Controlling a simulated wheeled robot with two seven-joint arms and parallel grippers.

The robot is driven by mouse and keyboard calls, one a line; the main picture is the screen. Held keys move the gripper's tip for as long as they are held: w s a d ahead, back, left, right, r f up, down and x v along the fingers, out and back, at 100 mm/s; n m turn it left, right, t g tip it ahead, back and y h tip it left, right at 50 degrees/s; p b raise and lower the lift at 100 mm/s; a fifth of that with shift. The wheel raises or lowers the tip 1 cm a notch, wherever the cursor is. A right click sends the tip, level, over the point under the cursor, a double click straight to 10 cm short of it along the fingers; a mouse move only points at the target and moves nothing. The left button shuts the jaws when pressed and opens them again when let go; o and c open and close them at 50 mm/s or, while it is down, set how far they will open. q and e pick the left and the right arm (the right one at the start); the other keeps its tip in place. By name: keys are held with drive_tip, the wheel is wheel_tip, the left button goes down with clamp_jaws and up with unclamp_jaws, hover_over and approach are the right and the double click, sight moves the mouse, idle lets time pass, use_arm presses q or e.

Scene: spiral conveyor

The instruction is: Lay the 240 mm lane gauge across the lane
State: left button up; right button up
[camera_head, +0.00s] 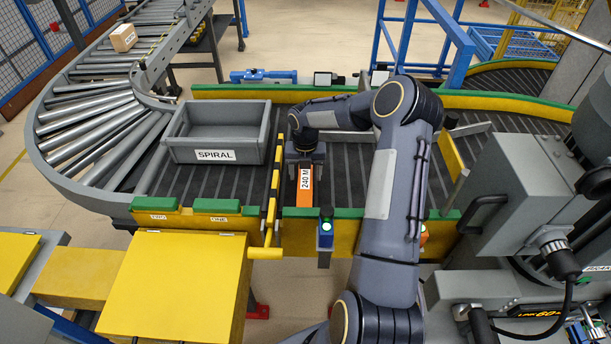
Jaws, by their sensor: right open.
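The lane gauge (305,190) is an orange bar with a white label reading "240 M". It lies on the dark slatted belt of the lane (345,170), its length pointing from the near rail towards the far rail. Its near end is close to the green and yellow near rail (285,213). My right gripper (305,160) is open, pointing down at the gauge's far part. The gripper and forearm hide the gauge's far end, so I cannot tell whether the fingers touch it. My left gripper is not in view.
A grey tote (218,155) labelled "SPIRAL" stands on the lane to the left. A small post with a green light (325,228) stands at the near rail. Grey machinery (530,190) fills the right.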

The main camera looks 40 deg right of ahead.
sight(305, 173)
wheel_tip(305, 173, up, 10)
drive_tip(key=r+b, duration=0.1)
drive_tip(key=b, duration=0.1)
drive_tip(key=s+a+r+m+t, duration=0.1)
drive_tip(key=s+a+r+m, duration=0.5)
drive_tip(key=a+r+m, duration=0.15)
drive_tip(key=s+a+m+t+y, duration=0.2)
drive_tip(key=s+a+m, duration=0.5)
drive_tip(key=s+m, duration=0.3)
drive_tip(key=s+a+m+t+y, duration=0.1)
drive_tip(key=s+a+m+t, duration=0.1)
drive_tip(key=s+a+m, duration=0.5)
drive_tip(key=s+m, duration=0.4)
drive_tip(key=m, duration=0.1)
drive_tip(key=shift+a+t+y, duration=0.2)
drive_tip(key=shift+t+y, duration=0.1)
drive_tip(key=shift+y, duration=0.1)
drive_tip(key=shift+c, duration=0.2)
